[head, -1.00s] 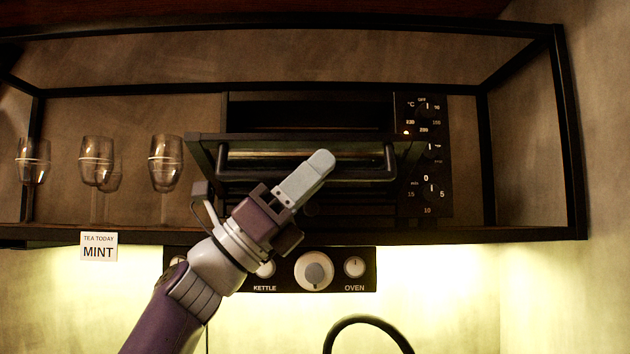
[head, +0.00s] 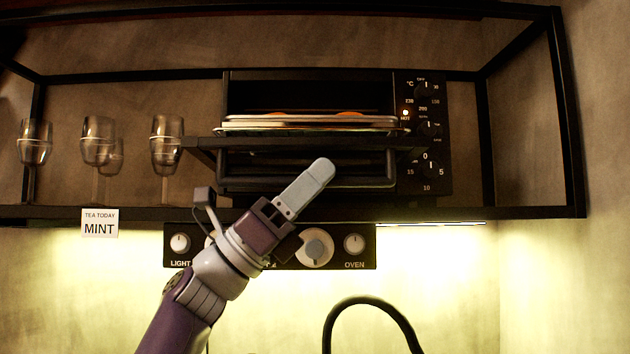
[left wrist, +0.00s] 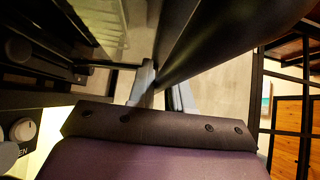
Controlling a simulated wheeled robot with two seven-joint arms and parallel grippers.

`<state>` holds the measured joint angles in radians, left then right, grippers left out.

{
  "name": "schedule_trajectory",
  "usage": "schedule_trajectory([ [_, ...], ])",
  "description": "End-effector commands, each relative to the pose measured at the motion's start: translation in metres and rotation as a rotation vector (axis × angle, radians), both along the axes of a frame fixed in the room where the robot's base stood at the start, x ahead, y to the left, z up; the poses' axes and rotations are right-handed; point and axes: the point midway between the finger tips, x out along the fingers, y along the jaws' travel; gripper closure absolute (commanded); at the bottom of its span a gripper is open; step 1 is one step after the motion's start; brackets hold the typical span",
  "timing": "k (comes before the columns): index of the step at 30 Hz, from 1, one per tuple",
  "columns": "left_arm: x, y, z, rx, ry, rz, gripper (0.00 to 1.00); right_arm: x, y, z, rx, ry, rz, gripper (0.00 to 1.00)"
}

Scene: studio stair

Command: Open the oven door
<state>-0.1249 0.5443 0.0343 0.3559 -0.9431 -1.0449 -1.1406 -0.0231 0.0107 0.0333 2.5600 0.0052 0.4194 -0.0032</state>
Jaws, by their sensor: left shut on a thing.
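The black oven (head: 437,187) stands on a shelf in the head view. Its door (head: 205,143) is tilted down and forward, partly open, hinged low. Above its top edge a tray (head: 310,120) with orange-looking food shows in the cavity. A dark bar handle (head: 250,183) runs across the door front. My left gripper (head: 318,172) reaches up from below and is shut on the handle near its middle; the fingers hide that part of it. In the left wrist view my gripper fingers (left wrist: 146,82) are at a dark bar. My right gripper is not in view.
Several glasses (head: 98,140) stand on the shelf left of the oven. A black frame (head: 570,120) encloses the shelf. Below are a knob panel (head: 355,243), a MINT card (head: 99,223) and a black curved tap (head: 370,300). Free space lies below right.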

Motion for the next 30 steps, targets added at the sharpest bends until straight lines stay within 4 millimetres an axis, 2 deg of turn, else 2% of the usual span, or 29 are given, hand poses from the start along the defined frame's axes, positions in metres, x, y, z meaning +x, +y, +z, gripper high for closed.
schedule_trajectory([
  [1,0.000,0.000,0.000,-0.001,0.000,0.000,1.00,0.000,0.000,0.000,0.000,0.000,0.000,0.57],
  [2,0.000,0.000,0.000,-0.001,0.001,0.001,0.78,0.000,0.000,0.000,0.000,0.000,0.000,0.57],
  [3,0.000,0.000,0.000,-0.001,0.001,0.001,0.65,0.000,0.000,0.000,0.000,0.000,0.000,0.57],
  [4,0.000,0.000,0.000,-0.001,0.000,0.000,0.62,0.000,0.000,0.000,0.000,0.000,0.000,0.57],
  [11,0.000,0.000,0.000,-0.001,0.000,0.000,0.62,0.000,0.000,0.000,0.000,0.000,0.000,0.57],
  [14,0.000,0.004,-0.007,-0.001,0.001,0.002,0.62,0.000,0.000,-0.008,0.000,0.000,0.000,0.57],
  [17,0.000,0.018,-0.026,-0.001,0.001,0.004,0.62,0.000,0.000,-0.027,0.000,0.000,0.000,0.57],
  [23,-0.001,0.058,-0.066,-0.001,0.001,0.005,0.62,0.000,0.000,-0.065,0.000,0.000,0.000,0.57],
  [27,-0.002,0.079,-0.083,-0.002,0.001,0.004,0.62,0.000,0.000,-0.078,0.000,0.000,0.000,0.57],
  [30,-0.002,0.087,-0.089,-0.001,-0.001,0.002,0.62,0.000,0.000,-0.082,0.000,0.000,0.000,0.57],
])
